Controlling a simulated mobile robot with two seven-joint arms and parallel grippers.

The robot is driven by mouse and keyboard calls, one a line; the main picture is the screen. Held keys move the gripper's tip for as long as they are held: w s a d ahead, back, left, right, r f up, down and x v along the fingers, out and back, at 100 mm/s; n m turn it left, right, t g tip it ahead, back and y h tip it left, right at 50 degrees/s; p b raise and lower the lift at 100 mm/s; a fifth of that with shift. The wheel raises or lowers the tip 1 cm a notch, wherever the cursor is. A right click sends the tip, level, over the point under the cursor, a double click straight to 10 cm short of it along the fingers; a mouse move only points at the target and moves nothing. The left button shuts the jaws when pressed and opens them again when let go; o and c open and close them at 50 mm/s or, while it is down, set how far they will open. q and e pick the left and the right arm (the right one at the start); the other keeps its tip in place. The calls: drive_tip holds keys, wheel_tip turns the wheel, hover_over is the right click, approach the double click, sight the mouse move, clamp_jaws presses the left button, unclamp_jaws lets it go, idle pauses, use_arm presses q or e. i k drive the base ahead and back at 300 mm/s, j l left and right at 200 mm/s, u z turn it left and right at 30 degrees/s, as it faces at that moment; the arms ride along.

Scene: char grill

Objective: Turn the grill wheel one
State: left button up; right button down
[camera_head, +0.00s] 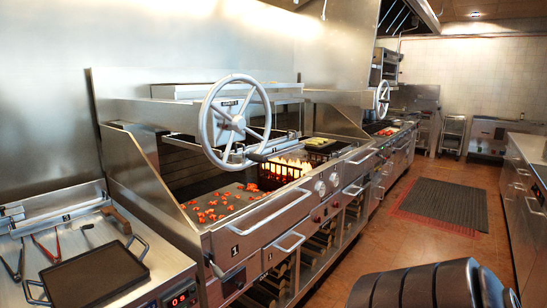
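The near grill wheel (238,123) is a large pale grey spoked wheel mounted upright above the front of the near grill. A numeral 1 shows on the grill's front panel (230,251) below it. Red-orange pieces lie on the steel plate (235,190) under the wheel, and a dark basket (280,172) stands beside bright flames. Neither of my grippers is in view, and nothing touches the wheel. A black ribbed part at the bottom right looks like my own arm.
A second, smaller-looking wheel (383,98) stands farther along the line. A black griddle pan (95,277) and tongs (54,247) lie on the left counter. A dark mat (445,203) lies on the open brown floor (400,240). Steel cabinets (524,190) line the right side.

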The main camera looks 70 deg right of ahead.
sight(234, 122)
drive_tip(key=l, duration=1.75)
